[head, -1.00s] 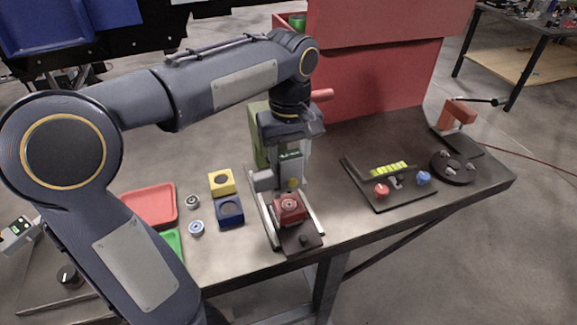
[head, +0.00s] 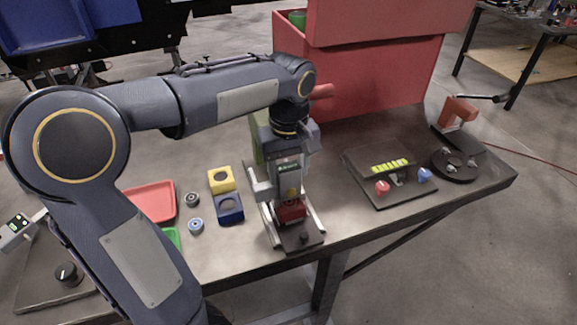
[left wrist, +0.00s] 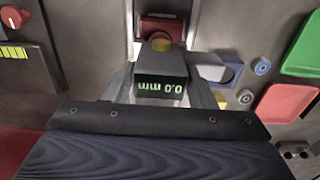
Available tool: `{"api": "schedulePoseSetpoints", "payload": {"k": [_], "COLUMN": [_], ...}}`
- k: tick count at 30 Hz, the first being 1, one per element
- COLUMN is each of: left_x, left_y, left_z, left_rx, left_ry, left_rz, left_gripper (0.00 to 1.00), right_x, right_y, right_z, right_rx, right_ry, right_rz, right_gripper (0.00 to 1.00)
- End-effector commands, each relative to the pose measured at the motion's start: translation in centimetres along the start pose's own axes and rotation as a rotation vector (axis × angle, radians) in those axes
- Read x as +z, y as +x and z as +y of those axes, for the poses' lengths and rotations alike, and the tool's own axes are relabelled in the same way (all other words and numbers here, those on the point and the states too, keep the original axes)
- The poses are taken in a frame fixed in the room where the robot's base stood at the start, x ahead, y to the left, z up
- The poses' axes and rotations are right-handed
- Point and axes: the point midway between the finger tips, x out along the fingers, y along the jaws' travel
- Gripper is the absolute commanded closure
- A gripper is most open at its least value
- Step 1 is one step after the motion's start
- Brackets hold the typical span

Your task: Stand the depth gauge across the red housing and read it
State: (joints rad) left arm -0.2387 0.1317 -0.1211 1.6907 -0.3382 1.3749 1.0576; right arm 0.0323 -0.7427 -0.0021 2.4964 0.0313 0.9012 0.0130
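The depth gauge (head: 290,169) is a dark grey block with a small green-lit display and a yellow part low on its front. In the left wrist view its display (left wrist: 160,89) shows upside down and reads 0.0 mm. My left gripper (head: 284,180) is shut on the gauge, with a finger on either side of it. The gauge is upright over the red housing (head: 291,209), hiding much of the housing's top; I cannot tell whether they touch. The housing sits between two pale rails and also shows in the left wrist view (left wrist: 160,27). My right gripper is not in view.
Left of the rails are yellow (head: 221,180) and blue (head: 229,209) blocks, two small round parts, and red (head: 150,203) and green trays. To the right, a dark plate (head: 391,191) carries red and blue knobs. A large red box (head: 380,75) stands behind.

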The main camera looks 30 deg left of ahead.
Motion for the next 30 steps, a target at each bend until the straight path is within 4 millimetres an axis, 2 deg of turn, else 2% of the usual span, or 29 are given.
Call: {"api": "schedulePoseSetpoints", "payload": {"k": [1,4,14,17,19,30], "left_x": [0.0,0.0,0.0,0.0,-0.1,0.0], "left_y": [-0.1,-0.1,-0.6,-1.9,-2.8,-10.8], "left_z": [0.0,0.0,0.0,0.0,0.1,0.1], "left_rx": [0.0,0.0,0.001,0.002,0.004,0.004], "left_ry": [0.0,0.0,0.0,0.0,0.0,0.0], "left_rz": [0.0,0.0,0.001,0.001,0.003,0.002], "left_gripper": [0.42,0.31,0.31,0.31,0.31,0.31], "right_x": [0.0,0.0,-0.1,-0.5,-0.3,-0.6], "right_y": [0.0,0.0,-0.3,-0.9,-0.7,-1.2], "right_z": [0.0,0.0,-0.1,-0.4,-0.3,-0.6], "right_rx": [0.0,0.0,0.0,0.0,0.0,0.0], "right_ry": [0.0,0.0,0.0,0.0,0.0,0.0], "right_rz": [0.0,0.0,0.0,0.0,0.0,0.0], "right_gripper": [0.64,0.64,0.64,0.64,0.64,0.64]}}
